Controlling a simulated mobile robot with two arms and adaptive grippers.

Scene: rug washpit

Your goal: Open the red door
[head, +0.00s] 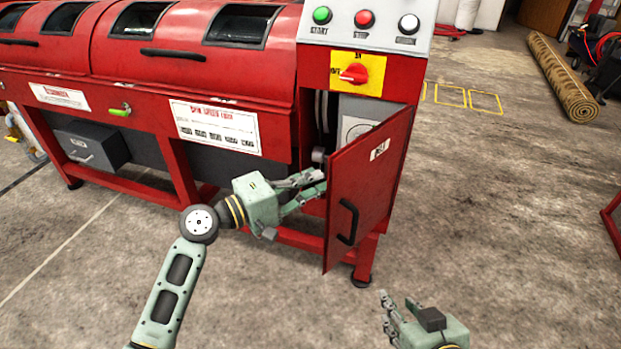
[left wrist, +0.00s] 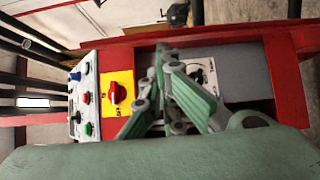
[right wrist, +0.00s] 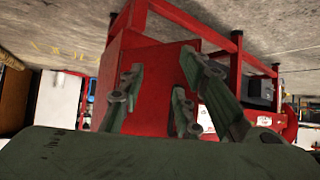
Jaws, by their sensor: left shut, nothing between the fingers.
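The red door (head: 372,180) is on the front of the machine's control cabinet. It stands partly open, swung out from its right side, with a black handle (head: 348,222) near its free left edge. My left gripper (head: 318,182) is shut and empty, its fingertips at the cabinet opening beside the door's free edge, on the inner side. I cannot tell whether they touch the door. In the left wrist view the fingertips (left wrist: 162,62) come together in front of the cabinet. My right gripper (head: 398,302) is open and empty, low in front of the door; its fingers also show in the right wrist view (right wrist: 158,78).
Above the door are a red rotary switch (head: 354,74) on a yellow plate and a panel with green, red and white buttons (head: 365,19). The red machine (head: 190,80) extends left. The floor right of the door is clear up to a rolled rug (head: 562,80).

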